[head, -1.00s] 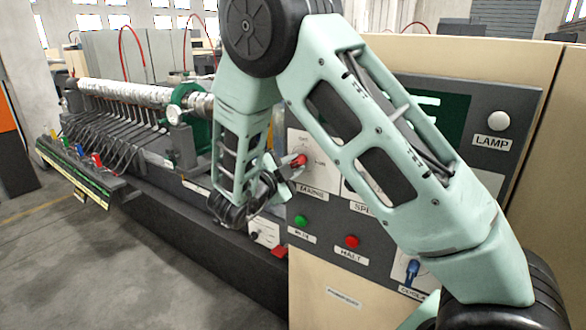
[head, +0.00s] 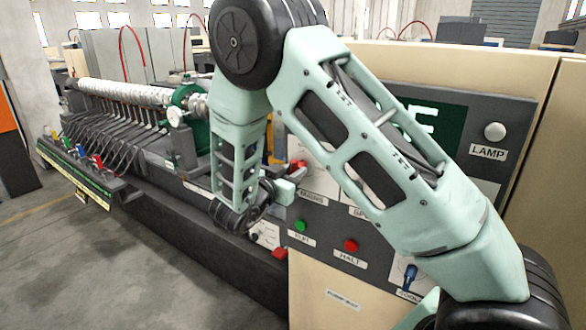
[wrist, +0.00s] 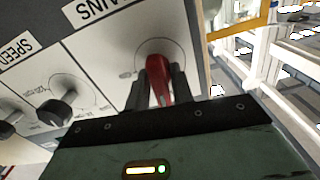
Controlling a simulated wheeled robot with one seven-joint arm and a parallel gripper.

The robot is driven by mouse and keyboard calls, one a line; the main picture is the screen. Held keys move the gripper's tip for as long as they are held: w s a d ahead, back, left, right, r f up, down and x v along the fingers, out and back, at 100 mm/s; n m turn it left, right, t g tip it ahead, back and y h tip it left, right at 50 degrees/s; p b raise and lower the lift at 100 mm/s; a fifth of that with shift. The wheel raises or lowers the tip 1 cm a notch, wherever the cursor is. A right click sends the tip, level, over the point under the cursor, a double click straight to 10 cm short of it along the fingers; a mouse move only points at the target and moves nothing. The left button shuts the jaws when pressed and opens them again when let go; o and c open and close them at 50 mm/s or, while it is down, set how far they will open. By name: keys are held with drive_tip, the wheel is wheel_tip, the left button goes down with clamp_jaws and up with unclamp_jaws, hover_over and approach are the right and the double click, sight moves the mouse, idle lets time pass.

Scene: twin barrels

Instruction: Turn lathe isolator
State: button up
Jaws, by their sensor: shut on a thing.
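The isolator is a red switch handle (wrist: 159,88) on a white dial plate, beside a label ending in "AINS" in the wrist view. In the head view the red handle (head: 299,166) shows partly, on the left side of the control panel (head: 322,236). My gripper (wrist: 158,76) is shut on the red handle, with a dark finger on each side of it. In the head view my gripper (head: 285,183) is small and partly hidden by my arm. The dial's position marks are too small to read.
The panel also holds a green button (head: 300,225), a red HALT button (head: 350,245), a blue handle (head: 410,274) and a LAMP knob (head: 494,131). A black SPEED knob (wrist: 62,105) is near my gripper. The lathe (head: 125,94) stretches left; grey floor (head: 130,265) is clear.

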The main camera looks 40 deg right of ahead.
drive_tip(key=shift+n, duration=0.6)
drive_tip(key=shift+f, duration=0.1)
drive_tip(key=o, duration=0.8)
drive_tip(key=shift+a, duration=0.1)
drive_tip(key=shift+b+v, duration=3.35)
drive_tip(key=shift+v, duration=5.35)
